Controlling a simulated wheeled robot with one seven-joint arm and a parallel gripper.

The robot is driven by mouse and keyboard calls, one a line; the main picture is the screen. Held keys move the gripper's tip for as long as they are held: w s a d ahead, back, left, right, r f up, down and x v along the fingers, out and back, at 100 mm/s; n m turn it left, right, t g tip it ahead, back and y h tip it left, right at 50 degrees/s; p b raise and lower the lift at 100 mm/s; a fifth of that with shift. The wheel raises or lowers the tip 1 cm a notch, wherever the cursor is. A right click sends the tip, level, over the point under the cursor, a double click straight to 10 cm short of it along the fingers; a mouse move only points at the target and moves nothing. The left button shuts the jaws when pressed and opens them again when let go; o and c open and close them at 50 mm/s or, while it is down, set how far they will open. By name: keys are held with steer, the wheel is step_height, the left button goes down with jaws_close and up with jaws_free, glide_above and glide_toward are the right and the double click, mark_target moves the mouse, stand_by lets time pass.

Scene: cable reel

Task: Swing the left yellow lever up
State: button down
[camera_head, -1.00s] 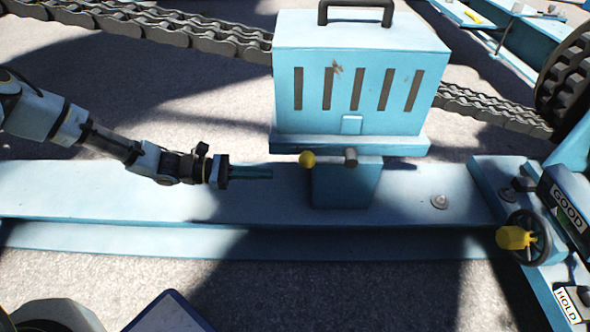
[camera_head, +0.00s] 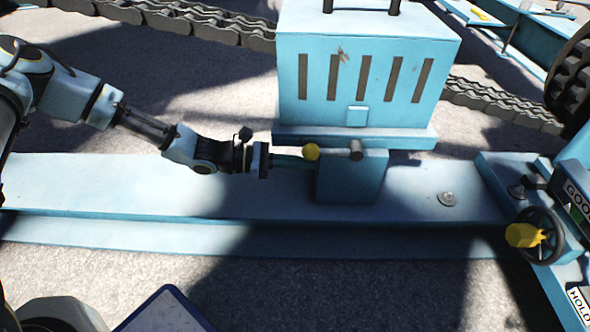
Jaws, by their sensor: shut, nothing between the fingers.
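A yellow ball-shaped knob (camera_head: 311,152), seen as the end of the left lever, sits at the left of a small blue block (camera_head: 350,178) under the slotted blue box. A short grey cylinder (camera_head: 356,149) lies just right of it; the lever's arm between them is hard to make out. My gripper (camera_head: 312,163) points right from the left, with its slim fingers shut and empty. The fingertips are right beside the knob, at its lower left; I cannot tell whether they touch it.
The slotted blue box (camera_head: 366,65) stands above the block. A long blue beam (camera_head: 110,190) runs below my arm. At right are a handwheel with a yellow grip (camera_head: 524,235) and GOOD and HOLD labels. A heavy chain (camera_head: 200,28) runs behind.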

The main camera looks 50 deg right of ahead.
steer(key=shift+a+r, duration=0.2)
steer(key=shift+r, duration=0.4)
steer(key=shift+r, duration=0.15)
steer(key=shift+w+r+p, duration=0.1)
steer(key=shift+r+p, duration=0.15)
steer(key=shift+p, duration=0.55)
